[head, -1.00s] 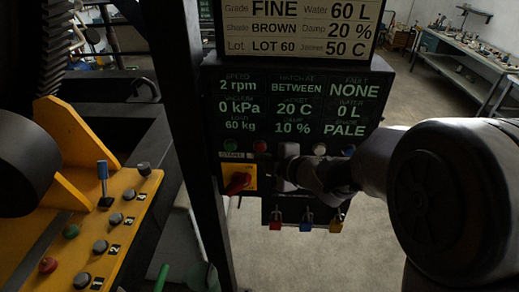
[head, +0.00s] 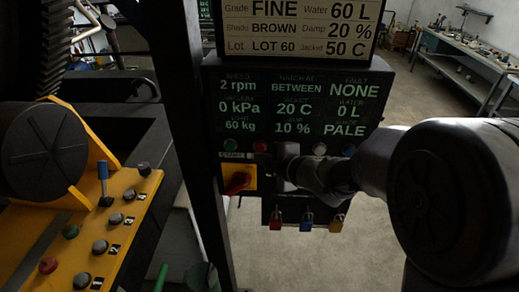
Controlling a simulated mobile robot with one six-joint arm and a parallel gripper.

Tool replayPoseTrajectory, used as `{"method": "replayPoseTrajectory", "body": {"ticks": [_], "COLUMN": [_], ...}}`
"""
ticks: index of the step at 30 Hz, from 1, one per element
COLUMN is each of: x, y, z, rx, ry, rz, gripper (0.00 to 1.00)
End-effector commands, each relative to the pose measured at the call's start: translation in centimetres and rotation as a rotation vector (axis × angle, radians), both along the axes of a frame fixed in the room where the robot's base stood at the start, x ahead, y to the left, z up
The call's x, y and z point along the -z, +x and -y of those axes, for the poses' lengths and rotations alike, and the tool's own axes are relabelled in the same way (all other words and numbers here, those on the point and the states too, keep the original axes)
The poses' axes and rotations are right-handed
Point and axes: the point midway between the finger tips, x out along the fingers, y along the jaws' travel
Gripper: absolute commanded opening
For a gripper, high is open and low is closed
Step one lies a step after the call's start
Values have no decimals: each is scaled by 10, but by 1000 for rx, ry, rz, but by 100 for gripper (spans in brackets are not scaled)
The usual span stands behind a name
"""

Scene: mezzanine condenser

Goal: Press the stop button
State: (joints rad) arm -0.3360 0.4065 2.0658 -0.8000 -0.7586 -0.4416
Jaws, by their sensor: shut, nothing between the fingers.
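A black control panel (head: 293,110) with a lit readout stands in the middle of the view. A small green button (head: 230,145) and a small red button (head: 260,147) sit in a row below the readout. The label under the green one is too small to read surely, and any under the red one cannot be read. My gripper (head: 285,168) is shut and empty at the panel's lower part, just right of the red button. It covers part of the row. I cannot tell whether it touches the panel. The red button is uncovered.
A red rotary switch (head: 237,183) on a yellow plate is left of my gripper. Several coloured padlocks (head: 306,222) hang below. A yellow console (head: 110,220) at left carries a blue lever (head: 103,172), several buttons and another red button (head: 47,265). A dark post (head: 205,150) stands between.

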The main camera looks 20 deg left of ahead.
Motion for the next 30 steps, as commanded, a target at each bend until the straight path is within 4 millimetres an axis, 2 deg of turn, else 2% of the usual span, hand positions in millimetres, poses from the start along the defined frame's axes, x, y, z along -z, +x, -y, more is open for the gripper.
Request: {"method": "replayPoseTrajectory", "body": {"ticks": [10,30], "x": [0,0], "y": [8,12], "z": [-2,-3], "rx": [0,0], "ry": [-1,0], "rz": [1,0], "gripper": [0,0]}}
